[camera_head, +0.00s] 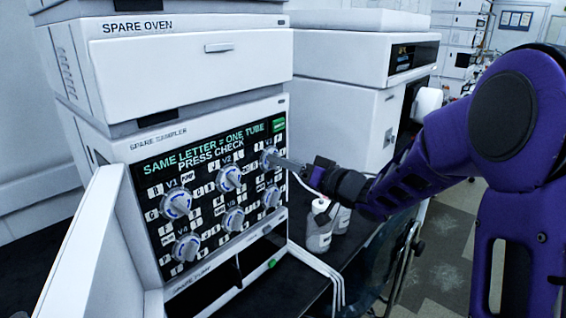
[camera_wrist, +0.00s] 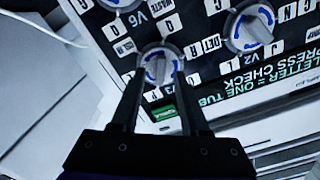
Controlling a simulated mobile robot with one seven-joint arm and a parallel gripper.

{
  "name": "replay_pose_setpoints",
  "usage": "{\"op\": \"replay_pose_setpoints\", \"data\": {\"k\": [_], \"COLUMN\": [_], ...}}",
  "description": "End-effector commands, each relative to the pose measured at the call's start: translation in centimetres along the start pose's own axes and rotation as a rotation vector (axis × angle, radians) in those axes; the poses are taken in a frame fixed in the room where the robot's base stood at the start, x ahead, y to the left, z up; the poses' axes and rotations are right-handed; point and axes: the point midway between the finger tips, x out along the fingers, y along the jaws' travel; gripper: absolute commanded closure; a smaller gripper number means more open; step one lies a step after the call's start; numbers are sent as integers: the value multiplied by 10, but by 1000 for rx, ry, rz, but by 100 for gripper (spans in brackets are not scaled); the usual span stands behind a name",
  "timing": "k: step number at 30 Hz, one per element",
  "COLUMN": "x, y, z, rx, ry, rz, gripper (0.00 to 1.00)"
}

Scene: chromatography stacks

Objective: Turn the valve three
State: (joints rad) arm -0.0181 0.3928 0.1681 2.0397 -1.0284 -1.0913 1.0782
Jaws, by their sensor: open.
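Valve three (camera_head: 268,156) is a round white and blue knob at the top right of the black panel (camera_head: 207,187). In the wrist view its knob (camera_wrist: 159,65) lies ahead between my fingertips, with a raised grip bar across its face. My gripper (camera_head: 279,161) reaches in from the right at the panel. In the wrist view my gripper (camera_wrist: 158,78) is open, one finger at each side of the knob. I cannot tell whether the fingers touch it. The V3 label is partly hidden by a finger.
Valve V2 (camera_head: 229,178), V1 (camera_head: 176,204) and several lower knobs sit close by on the same panel. White bottles (camera_head: 319,230) stand on the dark bench below my arm. An open white door (camera_head: 90,250) juts out at the left. White tubes run along the bench.

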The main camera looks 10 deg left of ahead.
Motion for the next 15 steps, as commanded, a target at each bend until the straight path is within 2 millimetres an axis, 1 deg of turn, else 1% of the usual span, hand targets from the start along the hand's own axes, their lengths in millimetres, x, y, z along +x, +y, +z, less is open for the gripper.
{"op": "replay_pose_setpoints", "data": {"k": [3, 10, 14, 15], "x": [4, 4, 4, 4], "y": [0, 0, 0, 0], "z": [0, 0, 0, 0], "rx": [1, 0, 0, 0], "ry": [0, 0, 0, 0], "rz": [1, 0, 0, 0], "gripper": [55, 55, 78, 86]}}
